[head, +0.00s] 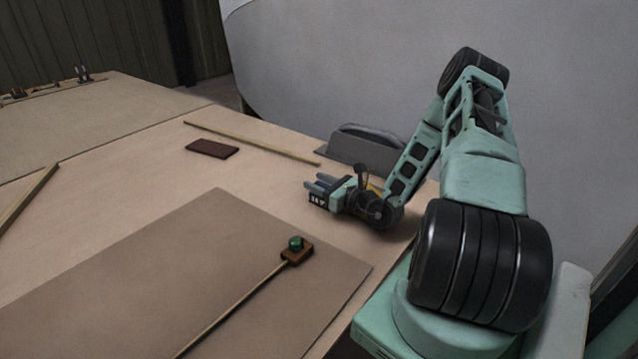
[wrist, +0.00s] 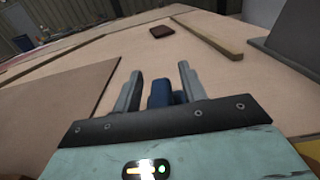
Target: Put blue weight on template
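A small dark blue block, which looks like the blue weight (wrist: 160,94), shows in the wrist view between the fingers of my gripper (wrist: 160,84). The fingers stand apart, with narrow gaps beside the block, and I see no clear grip on it. In the head view my gripper (head: 318,185) is low over the table, pointing left, beyond the upper edge of a large brown sheet. This flat sheet (head: 215,225) may be the template. It also shows at the left in the wrist view (wrist: 45,105). The block's underside is hidden.
A green-topped weight (head: 295,244) sits on a brown block at the end of a thin batten (head: 235,306) on the sheet. A dark red-brown block (head: 212,148), a long strip (head: 250,142) and a grey upright plate (head: 362,152) lie beyond. The sheet's middle is clear.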

